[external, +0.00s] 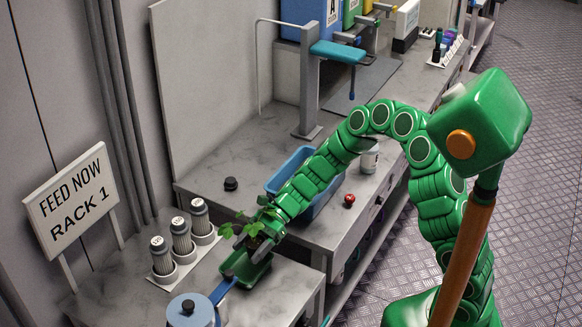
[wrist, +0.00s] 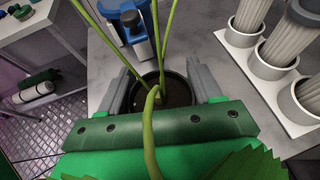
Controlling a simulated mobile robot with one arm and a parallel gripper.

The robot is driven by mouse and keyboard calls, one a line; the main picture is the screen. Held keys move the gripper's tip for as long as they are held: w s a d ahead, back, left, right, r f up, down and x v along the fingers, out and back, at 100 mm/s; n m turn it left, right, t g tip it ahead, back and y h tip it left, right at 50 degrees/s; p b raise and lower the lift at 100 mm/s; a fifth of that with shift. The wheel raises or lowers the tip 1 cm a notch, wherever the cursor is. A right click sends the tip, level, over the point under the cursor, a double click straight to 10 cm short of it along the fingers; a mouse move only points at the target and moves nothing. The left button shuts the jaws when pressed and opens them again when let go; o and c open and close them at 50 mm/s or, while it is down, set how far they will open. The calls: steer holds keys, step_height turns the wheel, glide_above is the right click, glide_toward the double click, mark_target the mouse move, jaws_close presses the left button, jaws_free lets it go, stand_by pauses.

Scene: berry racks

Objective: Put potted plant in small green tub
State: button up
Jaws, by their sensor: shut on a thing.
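The potted plant has green leaves (external: 238,229) on thin stems and a dark round pot (wrist: 160,91). My gripper (external: 260,231) is shut on the pot; in the wrist view a grey finger stands on each side of it, and stems cross the picture. The small green tub (external: 246,268) sits on the near grey counter. My gripper and the plant are directly above the tub's far side in the external view. How much height lies between pot and tub I cannot tell. I cannot make out the tub in the wrist view.
A blue-grey round container with a blue handle (external: 222,290) is close left of the tub. Several ribbed cylinders (external: 181,237) stand in a white rack behind. A larger blue bin (external: 290,170) stands beyond, under my arm. A red ball (external: 349,200) and white cup (external: 369,160) are right.

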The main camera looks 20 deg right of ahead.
mark_target(248, 259)
steer(key=shift+w+a+f, duration=0.15)
steer(key=shift+a+f, duration=0.1)
steer(key=shift+f, duration=1.7)
steer(key=shift+f, duration=0.55)
steer(key=o, duration=1.1)
steer(key=shift+r, duration=0.45)
steer(key=shift+w+d+r, duration=0.2)
steer(key=shift+r, duration=0.05)
steer(key=v, duration=1.1)
steer(key=shift+d, duration=0.2)
